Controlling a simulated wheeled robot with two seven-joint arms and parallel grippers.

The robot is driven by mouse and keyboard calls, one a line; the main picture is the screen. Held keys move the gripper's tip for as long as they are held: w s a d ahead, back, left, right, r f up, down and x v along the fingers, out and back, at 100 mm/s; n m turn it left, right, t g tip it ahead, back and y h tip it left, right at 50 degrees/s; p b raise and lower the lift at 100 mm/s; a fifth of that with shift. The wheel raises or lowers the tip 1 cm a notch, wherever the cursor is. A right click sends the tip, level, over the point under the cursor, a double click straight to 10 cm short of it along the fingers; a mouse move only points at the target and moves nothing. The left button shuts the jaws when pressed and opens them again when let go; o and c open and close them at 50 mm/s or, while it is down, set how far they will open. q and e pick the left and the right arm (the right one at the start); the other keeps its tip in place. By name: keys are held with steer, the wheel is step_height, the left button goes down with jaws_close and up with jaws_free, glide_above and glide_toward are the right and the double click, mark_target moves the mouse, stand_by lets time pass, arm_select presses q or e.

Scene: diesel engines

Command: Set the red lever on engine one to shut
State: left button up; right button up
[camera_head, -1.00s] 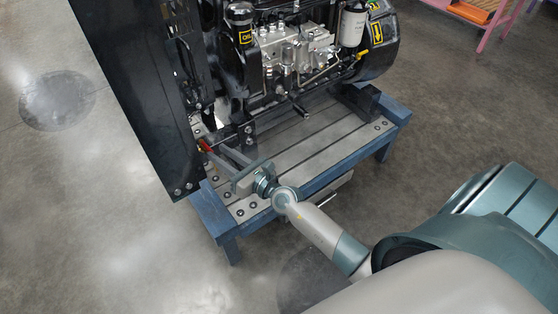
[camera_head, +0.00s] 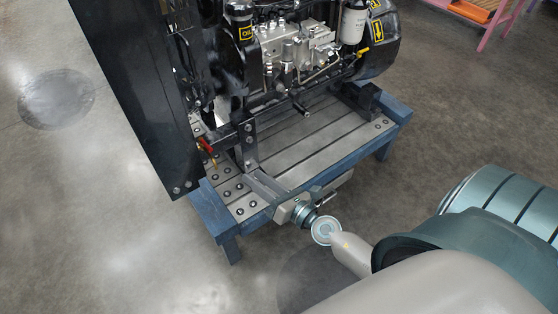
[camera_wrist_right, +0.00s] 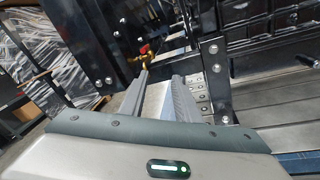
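The red lever (camera_head: 205,145) sits on a small brass valve low on the engine, beside the large black panel; it also shows in the right wrist view (camera_wrist_right: 145,49), on its brass body. My right gripper (camera_head: 254,175) is over the front part of the engine stand, to the right of the lever and apart from it. In the right wrist view its two fingers (camera_wrist_right: 160,78) stand apart with nothing between them, and the lever appears beyond the left fingertip. My left gripper is not in view. I cannot tell the valve's setting from the lever's angle.
The black panel (camera_head: 135,90) stands left of the lever. The blue-edged stand (camera_head: 300,190) carries the engine. Open floor lies in front.

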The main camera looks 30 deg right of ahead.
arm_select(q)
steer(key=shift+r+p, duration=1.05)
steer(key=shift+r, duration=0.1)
arm_select(e)
steer(key=s+d+f+m+g+h, duration=0.1)
steer(key=s+f+m+g+h, duration=0.1)
steer(key=f+m, duration=0.6)
steer(key=s+d+f+m+g+h, duration=0.2)
steer(key=s+f+m, duration=0.1)
steer(key=f+m, duration=0.6)
steer(key=shift+s+f+h, duration=0.3)
steer(key=shift+s+f, duration=0.05)
steer(key=shift+f, duration=0.55)
steer(key=shift+r, duration=0.1)
